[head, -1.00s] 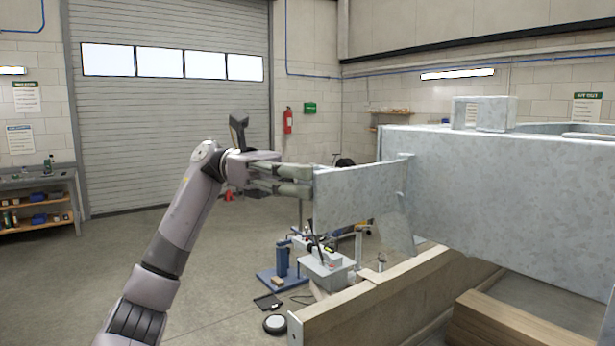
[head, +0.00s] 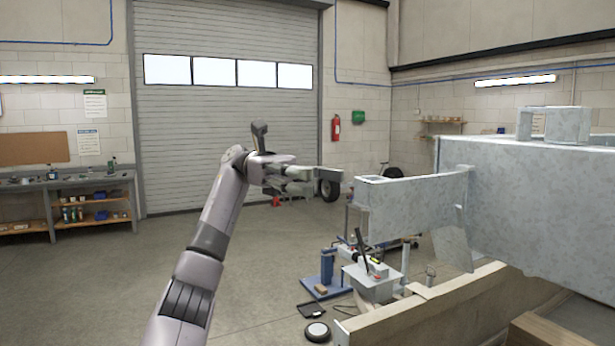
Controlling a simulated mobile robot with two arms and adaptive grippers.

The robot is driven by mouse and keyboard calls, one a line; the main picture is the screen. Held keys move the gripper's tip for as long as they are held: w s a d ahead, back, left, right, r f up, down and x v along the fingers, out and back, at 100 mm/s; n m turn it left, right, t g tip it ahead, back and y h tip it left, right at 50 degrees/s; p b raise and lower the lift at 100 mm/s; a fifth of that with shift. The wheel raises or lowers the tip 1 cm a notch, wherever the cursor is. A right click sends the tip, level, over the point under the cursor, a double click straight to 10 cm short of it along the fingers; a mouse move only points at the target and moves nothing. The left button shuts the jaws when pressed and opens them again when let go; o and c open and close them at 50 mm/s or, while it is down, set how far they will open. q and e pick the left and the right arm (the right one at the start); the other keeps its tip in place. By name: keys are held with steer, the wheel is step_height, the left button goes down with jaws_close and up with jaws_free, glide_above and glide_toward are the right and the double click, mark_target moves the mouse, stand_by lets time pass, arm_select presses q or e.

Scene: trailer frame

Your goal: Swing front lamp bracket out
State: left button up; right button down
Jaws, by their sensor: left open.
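The front lamp bracket (head: 412,207) is a grey, mottled metal plate at right of centre in the head view. It sticks out leftward from the large grey trailer frame (head: 545,200), joined near its right end. My left gripper (head: 328,181) is just left of the bracket's free end, with its fingers pointing right toward it. The fingers are apart with nothing between them. A small gap shows between the fingertips and the bracket, though its depth is hard to judge. My right gripper is not in view.
Below the bracket, a grey box with tools (head: 372,280) and a blue stand (head: 325,272) are on the floor. A timber beam (head: 430,308) runs under the frame. A workbench (head: 70,190) stands at the left. Open floor lies left of my arm.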

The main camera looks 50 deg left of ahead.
arm_select(q)
steer(key=shift+s+a, duration=0.15)
steer(key=shift+a, duration=0.95)
